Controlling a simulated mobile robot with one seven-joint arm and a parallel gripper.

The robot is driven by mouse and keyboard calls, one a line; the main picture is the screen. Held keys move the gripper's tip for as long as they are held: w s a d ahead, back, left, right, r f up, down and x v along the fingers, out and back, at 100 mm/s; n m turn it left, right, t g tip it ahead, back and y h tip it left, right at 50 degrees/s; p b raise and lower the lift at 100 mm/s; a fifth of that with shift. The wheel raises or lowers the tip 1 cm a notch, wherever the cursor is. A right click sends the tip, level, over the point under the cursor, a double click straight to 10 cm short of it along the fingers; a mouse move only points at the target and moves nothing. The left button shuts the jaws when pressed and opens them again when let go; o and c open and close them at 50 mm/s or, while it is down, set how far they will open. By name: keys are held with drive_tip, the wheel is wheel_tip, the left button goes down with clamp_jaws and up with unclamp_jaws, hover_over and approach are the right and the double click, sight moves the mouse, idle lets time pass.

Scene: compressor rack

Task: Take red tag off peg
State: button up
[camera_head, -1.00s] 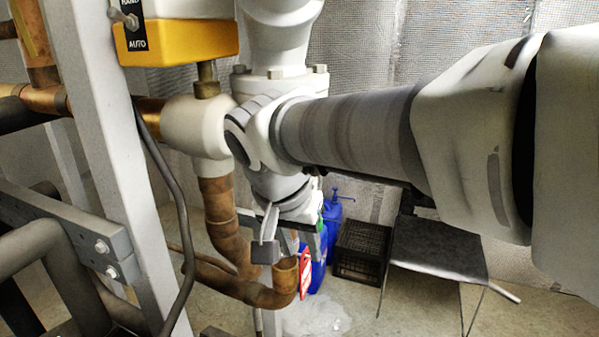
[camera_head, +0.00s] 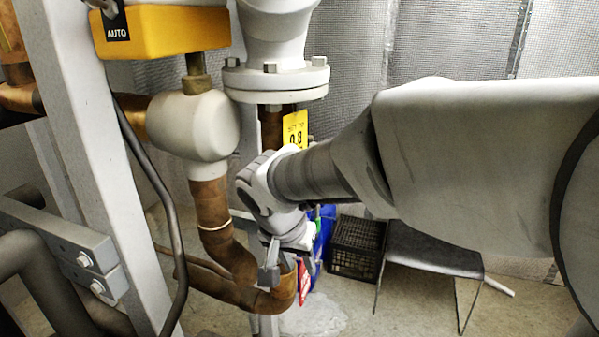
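My gripper (camera_head: 288,268) points down in the middle of the view, in front of the copper pipe elbow (camera_head: 262,298). Its two fingers are apart, with copper pipe showing behind the gap. A narrow red and white piece (camera_head: 303,284), which looks like the red tag, shows just below and beside the right finger. It is partly hidden, and I cannot tell whether it touches the finger. The peg cannot be made out.
A yellow tag (camera_head: 295,129) hangs below the white flange (camera_head: 276,80). A white valve body (camera_head: 193,125) and a grey post (camera_head: 95,150) stand at left. A blue container (camera_head: 325,228), black crate (camera_head: 356,247) and dark chair (camera_head: 432,258) stand behind.

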sight(303, 270)
drive_tip(key=x, duration=0.7)
drive_tip(key=shift+f, duration=0.25)
clamp_jaws()
drive_tip(key=shift+r, duration=0.45)
drive_tip(key=shift+d, duration=0.1)
drive_tip(key=shift+s+d+r+b, duration=0.1)
drive_tip(key=shift+s+d+b, duration=0.2)
drive_tip(key=shift+d, duration=0.7)
drive_tip(key=shift+s+d+r+b, duration=0.1)
drive_tip(key=shift+s+d, duration=0.3)
drive_tip(key=shift+d, duration=0.6)
drive_tip(key=shift+d, duration=0.1)
drive_tip(key=shift+s+d, duration=0.35)
drive_tip(key=shift+d, duration=0.55)
drive_tip(key=shift+s+d, duration=0.35)
drive_tip(key=shift+d, duration=0.6)
drive_tip(key=shift+s+d, duration=0.35)
drive_tip(key=shift+d, duration=0.55)
